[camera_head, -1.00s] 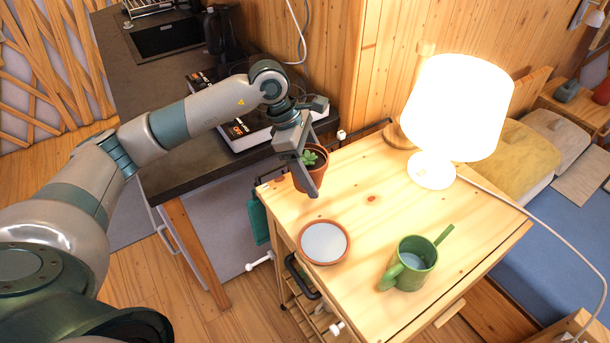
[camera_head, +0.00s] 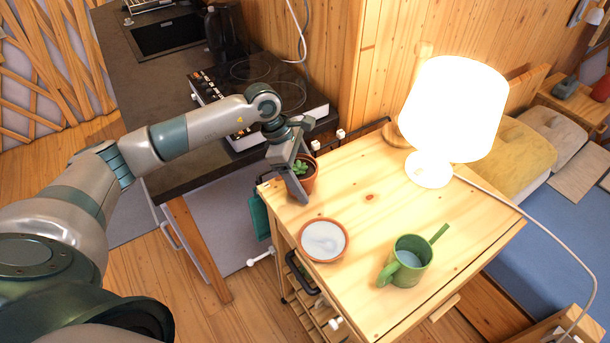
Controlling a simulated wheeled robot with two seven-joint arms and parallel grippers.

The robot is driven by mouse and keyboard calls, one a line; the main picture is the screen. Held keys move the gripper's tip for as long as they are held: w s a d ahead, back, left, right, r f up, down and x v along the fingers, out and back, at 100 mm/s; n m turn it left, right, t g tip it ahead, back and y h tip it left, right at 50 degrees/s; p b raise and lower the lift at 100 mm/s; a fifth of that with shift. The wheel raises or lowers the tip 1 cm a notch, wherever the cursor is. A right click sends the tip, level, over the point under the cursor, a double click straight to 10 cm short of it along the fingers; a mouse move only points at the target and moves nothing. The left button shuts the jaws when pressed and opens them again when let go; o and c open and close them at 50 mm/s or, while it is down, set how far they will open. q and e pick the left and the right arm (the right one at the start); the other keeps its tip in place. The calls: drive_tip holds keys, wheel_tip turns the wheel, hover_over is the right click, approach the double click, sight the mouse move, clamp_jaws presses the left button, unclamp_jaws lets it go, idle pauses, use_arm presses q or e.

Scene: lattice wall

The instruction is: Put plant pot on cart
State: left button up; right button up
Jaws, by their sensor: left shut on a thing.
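The plant pot (camera_head: 309,182) is a small terracotta pot with a green succulent. It is at the far left part of the wooden cart top (camera_head: 375,190), close to its back left edge. My left gripper (camera_head: 303,180) is shut on the plant pot, with one finger in front of it, hiding part of its left side. The pot looks upright and at or very near the cart top; I cannot tell whether its base touches. My right gripper is not in view.
On the cart stand a terracotta saucer (camera_head: 323,240) with a pale inside, a green watering can (camera_head: 408,262) and a lit white lamp (camera_head: 455,110). A dark counter with a cooktop (camera_head: 262,90) lies behind left. The cart's middle is clear.

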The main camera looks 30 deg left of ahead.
use_arm(q)
drive_tip(key=shift+f, duration=0.15)
drive_tip(key=shift+f, duration=0.15)
drive_tip(key=o, duration=1.3)
